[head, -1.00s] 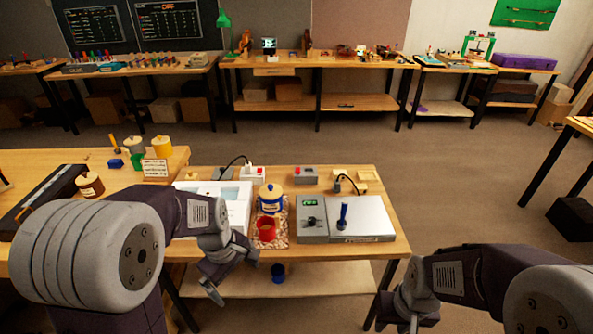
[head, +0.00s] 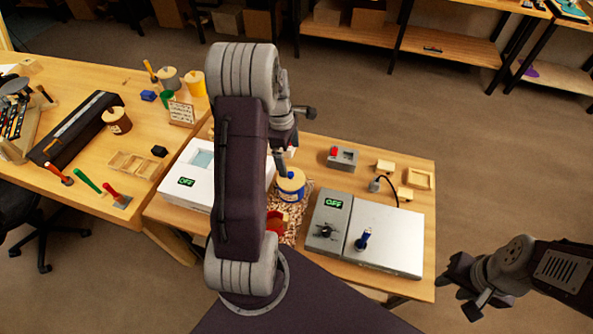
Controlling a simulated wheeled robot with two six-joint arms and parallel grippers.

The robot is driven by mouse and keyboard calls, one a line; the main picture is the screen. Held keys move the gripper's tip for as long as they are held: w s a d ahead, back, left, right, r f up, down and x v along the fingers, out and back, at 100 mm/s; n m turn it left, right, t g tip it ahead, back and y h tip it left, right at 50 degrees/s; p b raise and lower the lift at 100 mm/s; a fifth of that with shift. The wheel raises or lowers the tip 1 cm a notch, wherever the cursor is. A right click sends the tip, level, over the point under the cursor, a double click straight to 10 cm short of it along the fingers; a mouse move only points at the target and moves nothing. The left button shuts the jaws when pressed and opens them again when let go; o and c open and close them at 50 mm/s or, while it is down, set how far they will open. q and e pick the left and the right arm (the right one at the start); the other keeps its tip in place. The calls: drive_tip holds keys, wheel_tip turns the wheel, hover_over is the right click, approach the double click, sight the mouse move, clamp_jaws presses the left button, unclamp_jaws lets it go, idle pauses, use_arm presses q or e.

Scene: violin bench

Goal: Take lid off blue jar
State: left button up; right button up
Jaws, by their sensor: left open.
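My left arm reaches up the middle of the head view and hides the area just left of the jar. My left gripper (head: 303,112) is open and empty, and shows above and beyond the jar in the picture, apart from it. Its fingers are small and partly hidden by the wrist. My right gripper (head: 470,301) hangs at the lower right, off the bench and away from the jar; its jaw opening is unclear.
A red cup (head: 277,222) sits just in front of the jar, partly hidden by my arm. A white box (head: 185,188) stands left of the jar. A grey device (head: 388,240) with a blue-handled tool is on the right. Another bench (head: 85,190) with tools adjoins at left.

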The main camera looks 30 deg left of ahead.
sight(291, 173)
use_arm(q)
drive_tip(key=shift+s+d+f, duration=0.15)
drive_tip(key=shift+s+f, duration=0.4)
drive_tip(key=shift+s, duration=0.1)
drive_tip(key=f, duration=0.1)
drive_tip(key=w+f, duration=0.1)
drive_tip(key=shift+w+d+f, duration=0.15)
drive_tip(key=shift+f, duration=0.15)
drive_tip(key=shift+w+f, duration=0.15)
drive_tip(key=shift+f, duration=0.05)
drive_tip(key=f, duration=0.2)
drive_tip(key=s+f, duration=0.1)
drive_tip(key=f, duration=0.1)
drive_tip(key=shift+f+p, duration=0.15)
drive_tip(key=shift+p, duration=0.25)
drive_tip(key=shift+w+f, duration=0.2)
drive_tip(key=shift+f, duration=0.2)
drive_tip(key=shift+r, duration=0.1)
drive_tip(key=c, duration=1.2)
drive_tip(key=shift+r, duration=0.1)
